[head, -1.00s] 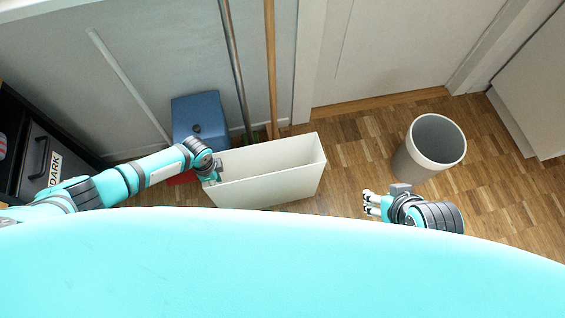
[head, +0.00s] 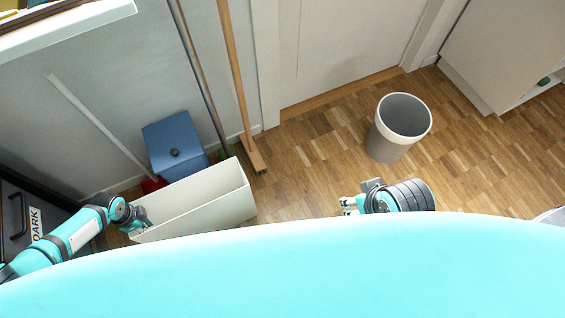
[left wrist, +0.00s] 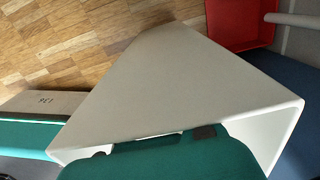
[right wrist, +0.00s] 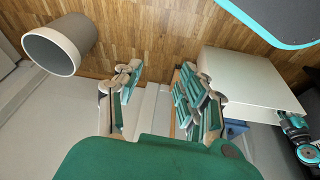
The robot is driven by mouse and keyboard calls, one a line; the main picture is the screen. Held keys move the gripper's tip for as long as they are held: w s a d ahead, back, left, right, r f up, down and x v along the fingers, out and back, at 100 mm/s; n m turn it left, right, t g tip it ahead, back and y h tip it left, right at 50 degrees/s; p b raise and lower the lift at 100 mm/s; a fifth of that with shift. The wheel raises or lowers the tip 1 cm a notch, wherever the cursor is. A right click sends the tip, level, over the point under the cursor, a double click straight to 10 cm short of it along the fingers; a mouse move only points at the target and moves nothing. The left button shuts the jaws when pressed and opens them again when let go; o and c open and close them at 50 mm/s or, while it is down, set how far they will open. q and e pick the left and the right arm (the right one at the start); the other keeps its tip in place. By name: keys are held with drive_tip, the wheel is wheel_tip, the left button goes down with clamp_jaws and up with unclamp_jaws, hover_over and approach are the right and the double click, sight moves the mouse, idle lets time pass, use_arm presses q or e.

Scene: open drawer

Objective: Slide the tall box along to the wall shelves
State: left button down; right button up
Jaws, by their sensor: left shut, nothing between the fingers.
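The tall box (head: 205,208) is white, narrow and open-topped, standing on the wood floor along the wall. It also shows in the left wrist view (left wrist: 180,85) and the right wrist view (right wrist: 245,78). My left gripper (head: 140,218) is at the box's left end, close against it; its fingertips are hard to make out, and it is shut with nothing held. My right gripper (head: 348,205) is away from the box, to its right; its fingers stand apart and empty in the right wrist view (right wrist: 158,85). My body hides the box's lower front.
A dark unit with a DARK label (head: 36,224) stands left. A grey bin (head: 392,142) stands right.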

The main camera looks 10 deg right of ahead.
use_arm(q)
drive_tip(key=s+a+b, duration=0.1)
drive_tip(key=s+a, duration=0.1)
drive_tip(key=a, duration=0.5)
drive_tip(key=shift+s+b, duration=0.2)
drive_tip(key=shift+b, duration=0.1)
use_arm(e)
drive_tip(key=w+a+r+t+y, duration=0.1)
drive_tip(key=w+t, duration=0.3)
drive_tip(key=w, duration=0.4)
drive_tip(key=shift+a+r, duration=0.65)
drive_tip(key=shift+a, duration=0.1)
drive_tip(key=s+d+g+h+p, duration=0.1)
drive_tip(key=s+d+g+p, duration=0.25)
drive_tip(key=s+p, duration=0.2)
use_arm(q)
drive_tip(key=w+d+r, duration=0.1)
drive_tip(key=d+r, duration=0.2)
drive_tip(key=r, duration=0.7)
drive_tip(key=shift+d, duration=0.35)
use_arm(e)
wheel_tip(320, 180, down, 9)
drive_tip(key=g, duration=0.1)
drive_tip(key=shift+w+a+r, duration=0.2)
drive_tip(key=shift+w+a, duration=0.05)
use_arm(q)
drive_tip(key=shift+w, duration=0.15)
use_arm(e)
drive_tip(key=shift+d, duration=0.1)
